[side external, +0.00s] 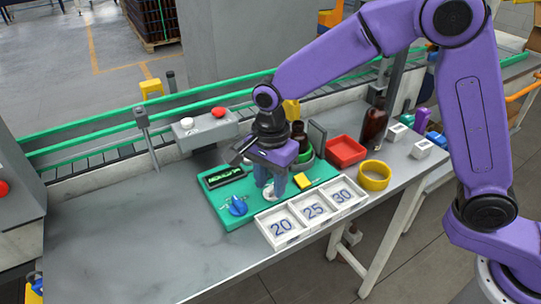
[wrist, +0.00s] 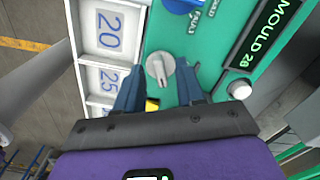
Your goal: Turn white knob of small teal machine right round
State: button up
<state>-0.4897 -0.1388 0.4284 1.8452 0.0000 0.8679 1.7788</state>
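The small teal machine (side external: 238,213) lies on the grey bench; its teal panel (wrist: 222,22) also fills the wrist view's upper middle. The white knob (wrist: 159,68), light grey-white with a raised bar grip, sits on the panel near its edge by the number trays. My gripper (side external: 271,187) points down over the machine. In the wrist view my gripper (wrist: 158,66) is open, one blue finger on each side of the knob, with gaps visible. Whether the fingertips reach down to knob height is hard to tell. In the side view the fingers largely hide the knob.
A red tray (side external: 346,152), yellow ring (side external: 374,176) and amber bottle (side external: 374,124) stand right.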

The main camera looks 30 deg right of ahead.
aim_at(271, 188)
notch_tip(271, 188, up, 17)
dwell(0.4)
dwell(0.5)
jog(key=s+d+f+n, duration=0.6)
jog(key=s+d+n, duration=0.5)
jog(key=s+n, duration=0.1)
jog(key=s+d+f+n, duration=0.6)
jog(key=s+d+n, duration=0.5)
jog(key=s+n, duration=0.2)
jog(key=shift+d+n, duration=0.3)
jog(key=shift+n, duration=0.1)
dwell(1.0)
